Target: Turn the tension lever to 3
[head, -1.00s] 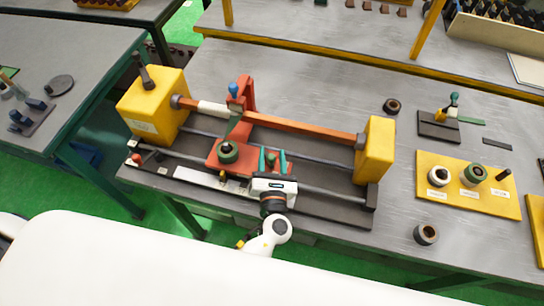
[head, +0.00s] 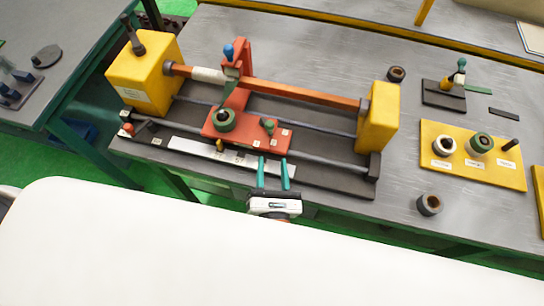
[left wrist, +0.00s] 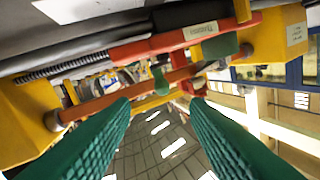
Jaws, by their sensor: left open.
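The red carriage (head: 212,130) sits on the rails of the winding machine. A small green tension lever (head: 268,126) stands on its right part, with small white labels around it, too small to read. A green spool (head: 225,120) is on the carriage's left part. My left gripper (head: 273,163) is open and empty, its two teal fingers just in front of the carriage and apart from the lever. In the left wrist view the open fingers (left wrist: 160,112) point towards the machine, with a small green piece, likely the lever (left wrist: 160,80), between and beyond them. My right gripper is out of view.
Yellow end blocks (head: 145,72) (head: 377,118) bound the machine, and an orange bar (head: 300,94) spans between them above the carriage. A tall red bracket (head: 242,58) rises behind the carriage. A yellow spool board (head: 470,168) and a loose spool (head: 430,204) lie to the right.

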